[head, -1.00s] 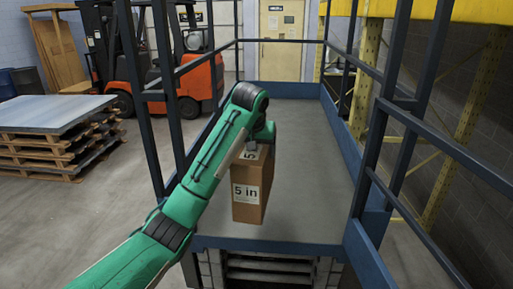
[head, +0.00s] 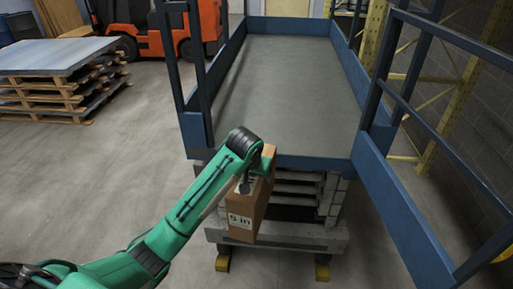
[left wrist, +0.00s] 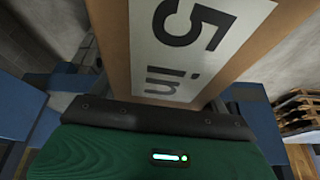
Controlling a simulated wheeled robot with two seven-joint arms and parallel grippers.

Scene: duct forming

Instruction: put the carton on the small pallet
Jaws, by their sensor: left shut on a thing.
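The carton (head: 248,208) is a brown box with a white "5 in" label. My left gripper (head: 254,178) is shut on its upper part and holds it in the air, slightly tilted, in front of the blue lift platform's near edge. In the left wrist view the carton (left wrist: 112,40) fills the upper middle, close against the gripper. The fingertips are mostly hidden by the carton and wrist. My right gripper is not in view. I cannot pick out a small pallet; a stack of wooden pallets (head: 50,95) with grey sheets on top stands at left.
The blue platform (head: 290,80) has an empty grey deck and blue rails (head: 410,75) at its sides. Its base with yellow feet (head: 322,272) is behind the carton. An orange forklift (head: 150,28) stands at the back left. The floor (head: 120,165) between the stack and the platform is open.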

